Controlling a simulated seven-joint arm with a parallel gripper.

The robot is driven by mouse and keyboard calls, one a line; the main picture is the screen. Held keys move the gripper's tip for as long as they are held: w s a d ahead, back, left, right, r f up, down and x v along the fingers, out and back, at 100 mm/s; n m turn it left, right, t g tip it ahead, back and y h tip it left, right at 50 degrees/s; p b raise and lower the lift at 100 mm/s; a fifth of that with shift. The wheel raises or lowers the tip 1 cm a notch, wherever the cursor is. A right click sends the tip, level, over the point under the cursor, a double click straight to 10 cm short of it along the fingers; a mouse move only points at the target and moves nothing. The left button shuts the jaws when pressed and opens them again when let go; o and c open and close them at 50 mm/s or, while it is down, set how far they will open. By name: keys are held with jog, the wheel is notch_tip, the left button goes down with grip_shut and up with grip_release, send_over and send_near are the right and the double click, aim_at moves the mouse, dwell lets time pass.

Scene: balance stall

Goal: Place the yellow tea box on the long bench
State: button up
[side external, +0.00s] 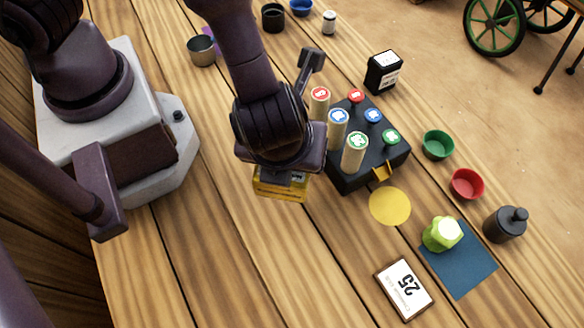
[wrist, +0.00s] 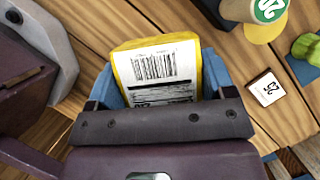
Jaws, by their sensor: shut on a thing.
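The yellow tea box (side external: 281,187) is between the fingers of my gripper (side external: 284,177), which is shut on it. In the wrist view the tea box (wrist: 158,72) shows a white label with a barcode, with blue fingers of my gripper (wrist: 160,82) on both sides. The long bench (side external: 230,270) is the wooden plank surface under everything. The box is over its middle, left of the black block. My gripper hides the top of the box in the side view. I cannot tell whether its underside touches the planks.
A black block (side external: 372,170) with several capped pegs stands close right of my gripper. Beyond are a yellow disc (side external: 390,206), a "25" card (side external: 404,288), a lime object (side external: 442,233) on a blue mat (side external: 462,278), and green (side external: 437,145) and red (side external: 467,184) bowls. Front-left planks are clear.

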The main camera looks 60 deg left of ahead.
jog(key=shift+f, duration=0.35)
jog(key=shift+f, duration=4.8)
jog(key=shift+f, duration=0.15)
jog(key=o, duration=1)
jog(key=shift+c, duration=0.2)
